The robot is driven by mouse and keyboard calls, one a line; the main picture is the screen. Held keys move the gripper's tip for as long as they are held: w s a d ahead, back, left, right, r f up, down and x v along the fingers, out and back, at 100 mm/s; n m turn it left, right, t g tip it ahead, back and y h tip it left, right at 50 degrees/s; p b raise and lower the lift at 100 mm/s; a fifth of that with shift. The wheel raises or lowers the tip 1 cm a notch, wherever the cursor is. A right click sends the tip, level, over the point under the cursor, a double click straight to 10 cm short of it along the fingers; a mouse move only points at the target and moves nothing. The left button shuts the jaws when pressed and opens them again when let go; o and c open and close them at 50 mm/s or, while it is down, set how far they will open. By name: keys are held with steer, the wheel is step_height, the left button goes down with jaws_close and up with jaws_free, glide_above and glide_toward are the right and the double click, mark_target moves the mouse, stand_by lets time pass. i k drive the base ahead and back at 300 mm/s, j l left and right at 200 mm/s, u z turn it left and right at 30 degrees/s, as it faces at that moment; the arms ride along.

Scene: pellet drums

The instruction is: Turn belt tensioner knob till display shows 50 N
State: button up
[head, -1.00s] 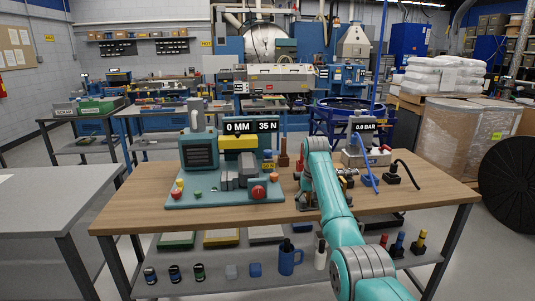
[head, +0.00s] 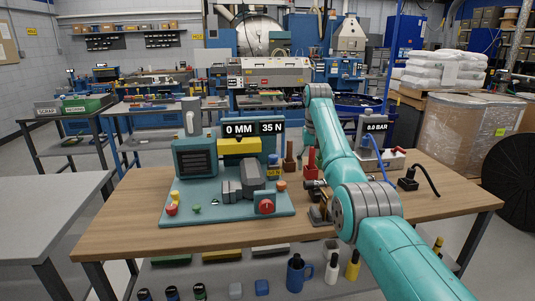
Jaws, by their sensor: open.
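A teal machine (head: 225,212) stands on the wooden workbench, left of my arm. Its display (head: 271,127) reads 35 N, and the display beside it (head: 239,129) reads 0 MM. A small yellow tag (head: 274,171) is at its right side, its print too small to read surely. Just below the tag is an orange-brown knob (head: 281,186). A red knob (head: 266,206) is on the machine's front right. I cannot tell for sure which is the tensioner knob. My arm rises right of the machine; my gripper is hidden behind it.
The workbench (head: 120,215) is clear at its left end. Red and dark tools (head: 311,163) stand between machine and arm. A gauge unit (head: 376,127) reading about 0.0 BAR and a black cabled block (head: 408,184) are at the right.

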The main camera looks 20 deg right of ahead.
mark_target(273, 158)
steer(key=i, duration=1.05)
